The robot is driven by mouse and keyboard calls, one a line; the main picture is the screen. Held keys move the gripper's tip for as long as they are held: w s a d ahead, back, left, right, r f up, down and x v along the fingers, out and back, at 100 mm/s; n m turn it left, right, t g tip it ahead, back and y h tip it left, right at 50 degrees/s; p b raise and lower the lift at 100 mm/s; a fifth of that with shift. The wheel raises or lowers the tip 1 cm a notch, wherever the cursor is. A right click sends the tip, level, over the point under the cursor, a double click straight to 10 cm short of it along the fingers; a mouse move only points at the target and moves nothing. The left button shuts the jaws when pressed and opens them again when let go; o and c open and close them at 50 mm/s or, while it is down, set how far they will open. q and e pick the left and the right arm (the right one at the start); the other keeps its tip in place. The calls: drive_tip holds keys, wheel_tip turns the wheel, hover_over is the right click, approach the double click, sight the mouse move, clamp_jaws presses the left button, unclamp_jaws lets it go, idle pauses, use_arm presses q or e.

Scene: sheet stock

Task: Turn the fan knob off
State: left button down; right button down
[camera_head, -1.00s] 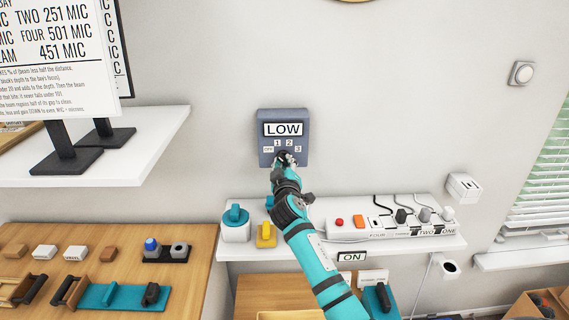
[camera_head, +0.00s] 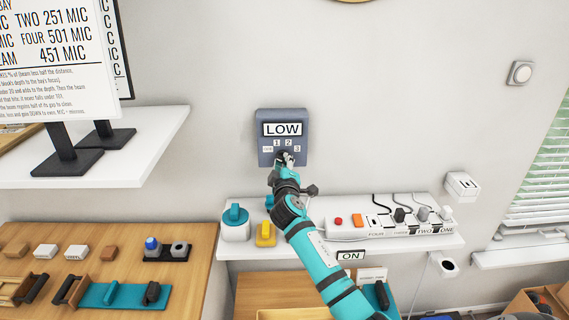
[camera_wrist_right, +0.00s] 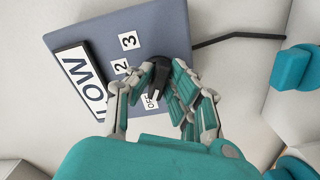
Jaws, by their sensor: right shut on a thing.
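The fan control (camera_head: 262,142) is a grey-blue box on the wall, with a LOW label and small plates reading OFF, 1, 2 and 3. My right gripper (camera_head: 285,160) is at its lower part and hides the knob in the head view. In the right wrist view the dark knob (camera_wrist_right: 155,72) sits between the fingers of my right gripper (camera_wrist_right: 160,82), which is shut on it. The OFF plate (camera_wrist_right: 151,102) lies beside the fingers. The knob's exact pointing direction is hard to tell. My left gripper is not in view.
A white shelf (camera_head: 150,140) with signs stands at left. A wooden table (camera_head: 200,270) is at lower left.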

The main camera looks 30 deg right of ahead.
drive_tip(key=shift+r, duration=0.1)
drive_tip(key=c, duration=1.3)
unclamp_jaws()
drive_tip(key=v, duration=1.2)
drive_tip(key=shift+d, duration=0.1)
